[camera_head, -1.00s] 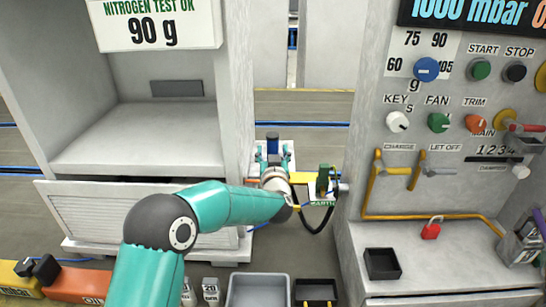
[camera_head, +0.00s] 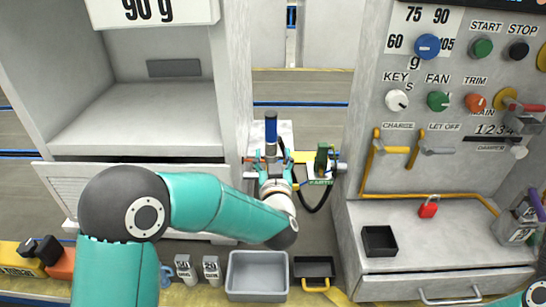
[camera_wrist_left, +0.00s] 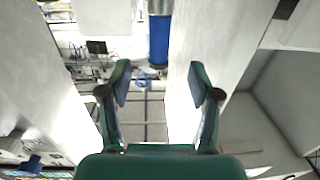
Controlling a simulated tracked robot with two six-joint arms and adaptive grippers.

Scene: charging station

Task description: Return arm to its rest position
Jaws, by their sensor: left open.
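My left arm (camera_head: 225,205) reaches in from the lower left, its elbow bent. My left gripper (camera_head: 271,157) is open at the middle of the head view, its fingers pointing away from me. A blue cylinder (camera_head: 271,127) stands just beyond the fingertips. In the left wrist view the fingers (camera_wrist_left: 160,80) are spread wide, with nothing between them. My right gripper is not in view; only a teal piece of my arm shows at the lower right corner.
A grey cabinet (camera_head: 130,130) stands left and a control panel (camera_head: 425,150) right, with a gap between. A green valve part (camera_head: 322,160) with a black hose is right of the gripper.

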